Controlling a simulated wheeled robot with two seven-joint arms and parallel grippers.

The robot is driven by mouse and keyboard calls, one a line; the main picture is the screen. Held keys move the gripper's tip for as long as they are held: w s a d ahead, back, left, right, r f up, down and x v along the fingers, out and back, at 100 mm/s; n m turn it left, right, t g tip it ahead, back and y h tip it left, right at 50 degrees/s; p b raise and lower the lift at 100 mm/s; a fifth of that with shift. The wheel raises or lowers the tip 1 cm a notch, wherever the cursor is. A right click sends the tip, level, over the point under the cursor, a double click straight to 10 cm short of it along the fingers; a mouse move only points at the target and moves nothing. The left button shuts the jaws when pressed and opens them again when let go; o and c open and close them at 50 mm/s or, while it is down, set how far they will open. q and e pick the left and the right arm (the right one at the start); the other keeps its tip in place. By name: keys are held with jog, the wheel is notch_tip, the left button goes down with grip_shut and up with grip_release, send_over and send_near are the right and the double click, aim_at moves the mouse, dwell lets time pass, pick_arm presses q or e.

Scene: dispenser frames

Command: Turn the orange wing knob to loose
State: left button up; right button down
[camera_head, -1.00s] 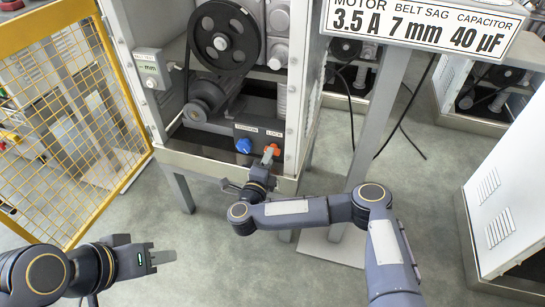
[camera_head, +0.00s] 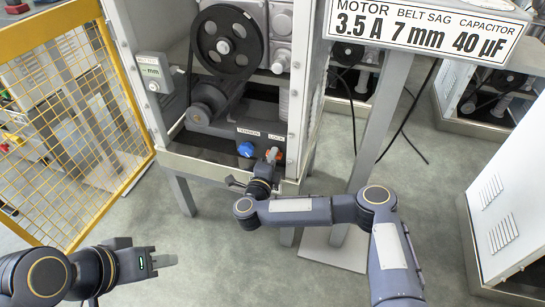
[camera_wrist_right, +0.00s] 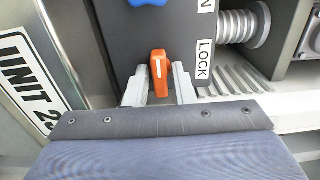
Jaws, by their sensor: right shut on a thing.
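The orange wing knob (camera_wrist_right: 160,72) with a white line on it sits on the dark panel beside the LOCK label (camera_wrist_right: 205,60). In the wrist view its bar runs roughly along the label's line of text. My right gripper (camera_wrist_right: 159,88) has one finger on each side of the knob and is shut on it. In the head view the right gripper (camera_head: 272,160) partly hides the knob (camera_head: 280,155).
A blue knob (camera_head: 246,150) sits left of the orange one, below the TENSION label (camera_head: 248,132). A belt and pulley (camera_head: 226,46) are above. A belt meter (camera_head: 151,72) is on the left post. A sign (camera_head: 425,28) stands right. A yellow mesh guard (camera_head: 75,120) is left.

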jog(key=shift+r, duration=0.1)
jog(key=c, duration=1.4)
grip_release()
jog(key=shift+c, duration=0.2)
pick_arm(q)
jog(key=shift+r, duration=0.3)
